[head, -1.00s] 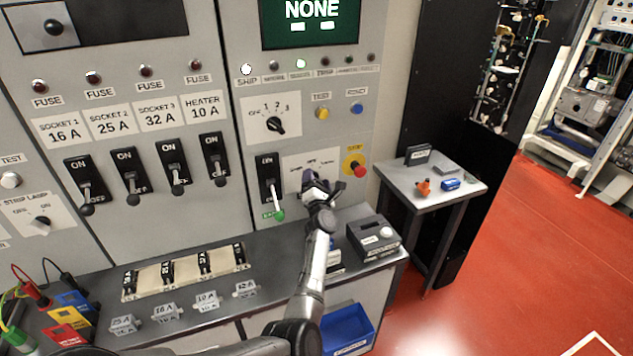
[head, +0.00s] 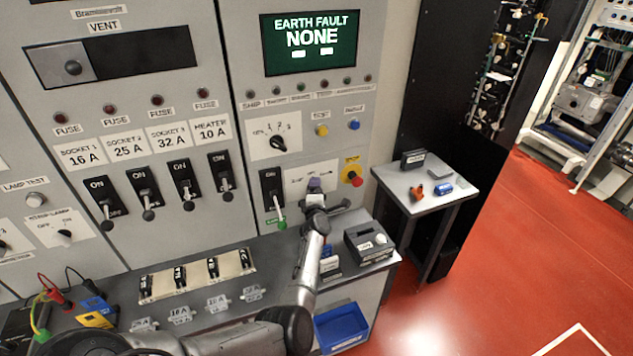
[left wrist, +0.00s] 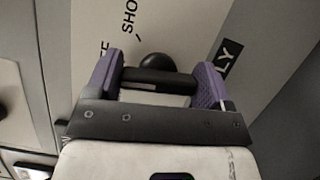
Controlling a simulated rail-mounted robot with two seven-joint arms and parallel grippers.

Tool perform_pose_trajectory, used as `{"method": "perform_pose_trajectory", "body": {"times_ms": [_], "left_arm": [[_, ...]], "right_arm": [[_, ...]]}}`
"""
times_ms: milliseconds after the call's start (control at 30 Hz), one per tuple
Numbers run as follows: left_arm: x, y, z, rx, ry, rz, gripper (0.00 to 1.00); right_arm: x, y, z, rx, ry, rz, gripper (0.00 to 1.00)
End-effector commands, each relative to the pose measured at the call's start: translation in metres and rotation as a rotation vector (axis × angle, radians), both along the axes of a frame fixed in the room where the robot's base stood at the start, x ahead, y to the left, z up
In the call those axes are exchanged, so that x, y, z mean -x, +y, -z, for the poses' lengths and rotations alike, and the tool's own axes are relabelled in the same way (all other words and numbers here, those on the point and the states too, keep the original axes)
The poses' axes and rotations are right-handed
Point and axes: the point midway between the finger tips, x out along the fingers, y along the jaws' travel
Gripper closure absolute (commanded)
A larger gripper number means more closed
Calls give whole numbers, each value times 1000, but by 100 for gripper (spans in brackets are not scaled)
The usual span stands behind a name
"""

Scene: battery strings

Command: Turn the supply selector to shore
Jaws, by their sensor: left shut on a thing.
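The supply selector is on a white plate (head: 296,178) low on the right-hand panel; my left gripper (head: 315,186) covers most of it in the head view. In the left wrist view my left gripper (left wrist: 160,76) has its purple fingers shut on the selector's black handle (left wrist: 158,82), one on each side. The handle's dark round end (left wrist: 153,65) lies below the letters "SHO" (left wrist: 130,18) and a small tick mark. "LY" shows at the right. The rest of the lettering is hidden or cut off. My right gripper is not in view.
A red emergency knob (head: 354,178) sits right of the selector plate, and a green-tipped lever (head: 276,205) left of it. The row of supply lamps (head: 301,87) above looks unlit. A dark box (head: 368,243) stands on the bench below.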

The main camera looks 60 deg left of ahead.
Motion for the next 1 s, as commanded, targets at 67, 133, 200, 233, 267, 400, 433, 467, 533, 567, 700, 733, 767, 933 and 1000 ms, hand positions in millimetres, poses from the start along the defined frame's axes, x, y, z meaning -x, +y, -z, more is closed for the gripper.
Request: {"method": "perform_pose_trajectory", "body": {"times_ms": [67,133,200,233,267,400,433,467,533,567,700,733,767,933,1000], "left_arm": [[0,0,-8,-12,72,-1,49],[0,0,-8,-25,137,-1,49],[0,0,-8,-38,202,-1,49],[0,0,-8,-44,230,0,49],[0,0,-8,-49,257,0,49],[0,0,-6,-75,386,0,49],[-1,0,-6,-81,413,-1,49],[-1,0,-6,-86,441,0,49],[-1,0,-5,-99,503,0,49],[0,0,-5,-104,528,0,49],[0,0,-3,-127,639,-1,49],[0,0,-3,-132,661,-1,49],[0,0,-3,-136,681,-1,49],[0,0,-1,-158,784,-2,49],[0,0,-1,-165,816,-1,49]], "right_arm": [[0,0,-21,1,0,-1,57],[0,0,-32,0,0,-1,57],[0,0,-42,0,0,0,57],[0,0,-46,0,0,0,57],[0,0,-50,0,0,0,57],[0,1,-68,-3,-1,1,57],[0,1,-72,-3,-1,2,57],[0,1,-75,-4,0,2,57],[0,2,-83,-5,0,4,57],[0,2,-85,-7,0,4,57],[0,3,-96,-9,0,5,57],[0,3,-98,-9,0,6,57],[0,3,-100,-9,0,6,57],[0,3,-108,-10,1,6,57],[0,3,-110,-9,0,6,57]]}}
